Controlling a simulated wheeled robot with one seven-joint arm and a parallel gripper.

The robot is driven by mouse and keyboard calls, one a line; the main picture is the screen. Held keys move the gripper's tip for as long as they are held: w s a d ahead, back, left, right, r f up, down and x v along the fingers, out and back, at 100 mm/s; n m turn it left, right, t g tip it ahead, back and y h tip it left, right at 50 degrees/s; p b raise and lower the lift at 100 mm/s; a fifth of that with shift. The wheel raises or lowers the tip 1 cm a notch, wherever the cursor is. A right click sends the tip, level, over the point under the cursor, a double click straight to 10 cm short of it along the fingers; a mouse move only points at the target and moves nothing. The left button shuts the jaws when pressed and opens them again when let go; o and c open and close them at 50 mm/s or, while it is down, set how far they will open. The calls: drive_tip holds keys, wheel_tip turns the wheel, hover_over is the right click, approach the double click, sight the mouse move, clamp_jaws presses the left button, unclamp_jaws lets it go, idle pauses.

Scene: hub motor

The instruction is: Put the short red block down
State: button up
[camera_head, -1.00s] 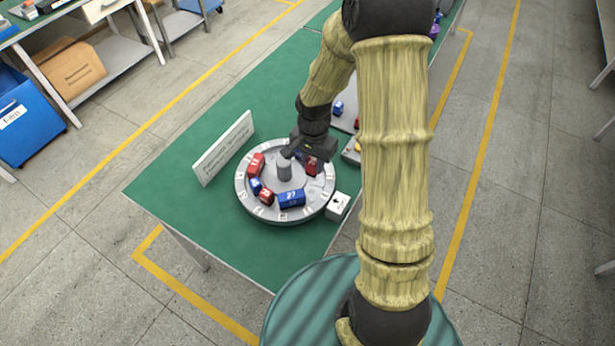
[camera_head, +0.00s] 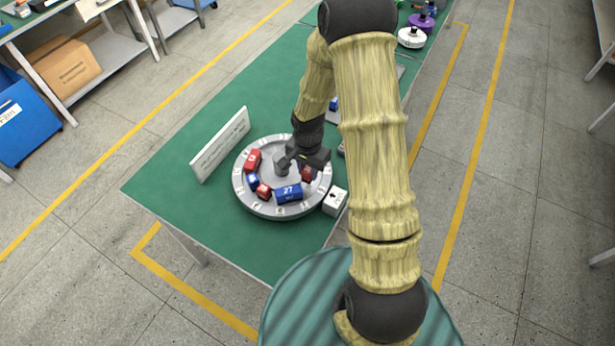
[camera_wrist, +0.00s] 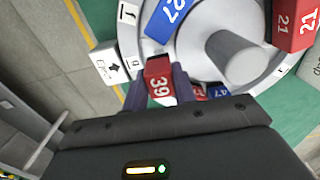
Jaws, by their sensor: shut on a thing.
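The short red block (camera_wrist: 158,80), marked 39, sits between the two fingers of my gripper (camera_wrist: 161,92) in the wrist view. My gripper (camera_head: 311,163) is shut on it over the right side of the round grey dial (camera_head: 246,203). The red block (camera_head: 308,174) shows partly below the gripper in the head view. I cannot tell if it touches the dial. A blue block 27 (camera_head: 289,193) lies beside it on the dial. A red block 21 (camera_head: 253,160) lies across the grey centre post (camera_wrist: 238,58).
A small red block (camera_head: 264,191) and a small blue block (camera_head: 253,182) lie on the dial's left side. A blue block 47 (camera_wrist: 218,92) lies behind my finger. A white arrow box (camera_head: 335,201) stands at the dial's edge; a white sign (camera_head: 220,145) stands left.

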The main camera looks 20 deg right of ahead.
sight(309, 178)
drive_tip(key=shift+d+f, duration=0.1)
drive_tip(key=shift+d, duration=0.1)
drive_tip(key=shift+a+f+p, duration=0.1)
drive_tip(key=shift+f+p, duration=0.2)
drive_tip(key=shift+f, duration=1.7)
drive_tip(key=shift+f, duration=0.15)
drive_tip(key=o, duration=1.1)
drive_tip(key=shift+c, duration=0.2)
wheel_tip(309, 178, up, 12)
drive_tip(key=shift+r+b, duration=0.2)
drive_tip(key=shift+b, duration=0.65)
